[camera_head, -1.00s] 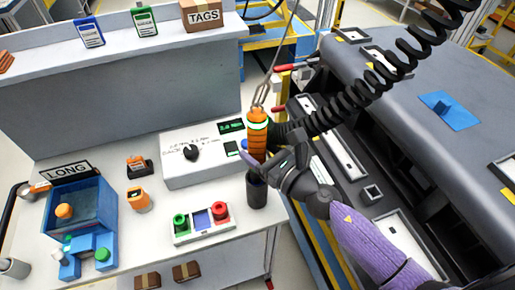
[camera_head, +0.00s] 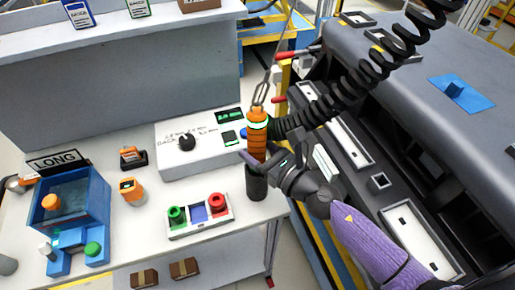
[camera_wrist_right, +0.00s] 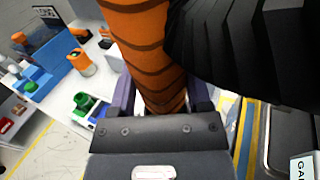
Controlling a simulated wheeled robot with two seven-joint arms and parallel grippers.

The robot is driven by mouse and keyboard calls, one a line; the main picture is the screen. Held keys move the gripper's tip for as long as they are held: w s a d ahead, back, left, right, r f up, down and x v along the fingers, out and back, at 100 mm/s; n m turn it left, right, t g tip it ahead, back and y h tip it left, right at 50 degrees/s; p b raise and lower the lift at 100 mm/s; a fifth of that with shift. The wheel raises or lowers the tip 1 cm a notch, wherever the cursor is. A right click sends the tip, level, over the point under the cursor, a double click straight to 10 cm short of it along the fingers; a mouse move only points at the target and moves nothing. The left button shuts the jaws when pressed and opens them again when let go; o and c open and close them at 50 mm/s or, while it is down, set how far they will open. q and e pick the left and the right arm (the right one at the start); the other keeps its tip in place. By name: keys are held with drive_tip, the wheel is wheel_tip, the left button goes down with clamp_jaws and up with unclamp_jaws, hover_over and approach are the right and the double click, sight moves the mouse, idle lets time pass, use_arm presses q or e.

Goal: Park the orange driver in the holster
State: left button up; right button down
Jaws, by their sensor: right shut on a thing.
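The orange driver (camera_head: 257,128) hangs upright from a cable hook, with a black coiled hose at its side. My right gripper (camera_head: 259,160) is shut on its lower part, and the driver also fills the upper middle of the right wrist view (camera_wrist_right: 142,40). The dark cylindrical holster (camera_head: 256,188) stands at the right edge of the white table. The driver's lower end is at the holster's mouth; I cannot tell how deep it sits, as the gripper hides part of it. My left gripper is not in view.
A grey control box (camera_head: 190,152) with a knob stands left of the driver. A tray with green and red buttons (camera_head: 200,215) is in front of it. A blue bin (camera_head: 95,200) is at the left. The dark dashboard module (camera_head: 400,90) lies to the right.

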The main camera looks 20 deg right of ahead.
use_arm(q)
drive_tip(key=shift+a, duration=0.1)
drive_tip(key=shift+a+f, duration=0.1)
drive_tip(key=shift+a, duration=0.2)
use_arm(e)
drive_tip(key=shift+f, duration=0.1)
unclamp_jaws()
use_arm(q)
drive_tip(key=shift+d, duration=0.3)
use_arm(e)
drive_tip(key=shift+s+f, duration=0.1)
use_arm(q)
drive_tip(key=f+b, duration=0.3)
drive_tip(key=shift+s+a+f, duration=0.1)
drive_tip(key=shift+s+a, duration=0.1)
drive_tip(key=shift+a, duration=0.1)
use_arm(e)
drive_tip(key=v, duration=0.9)
drive_tip(key=shift+s+d, duration=0.25)
drive_tip(key=shift+s, duration=0.1)
